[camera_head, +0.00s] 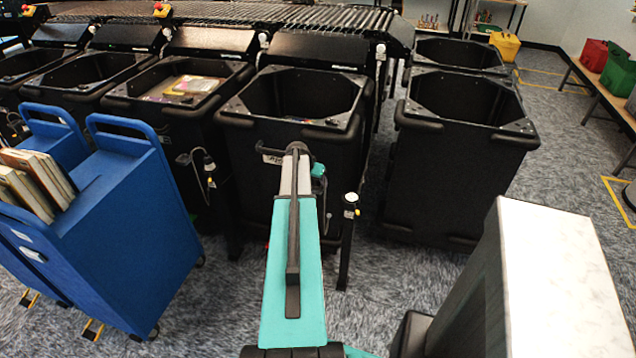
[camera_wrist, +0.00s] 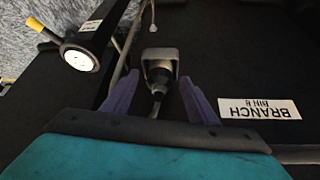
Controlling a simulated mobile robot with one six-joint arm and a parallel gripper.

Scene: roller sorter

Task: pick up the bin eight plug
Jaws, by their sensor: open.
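In the wrist view the bin eight plug (camera_wrist: 158,75) shows as a dark plug in a light grey housing on the black bin face, with a cord running from it toward my palm. My gripper (camera_wrist: 159,82) is open, with one purple finger on each side of the plug. The fingers look apart from it; depth is hard to judge. A white label (camera_wrist: 259,108) reading BRANCH BIN 8, upside down, is right of the plug. In the head view my teal arm reaches the front of the black bin (camera_head: 262,117) and hides the plug and fingertips.
A black post with a round white and yellow piece (camera_wrist: 80,57) stands close left of my fingers; it also shows in the head view (camera_head: 351,200). A blue book cart (camera_head: 120,215) stands at left. Another black bin (camera_head: 450,165) is at right. Carpet is open beyond it.

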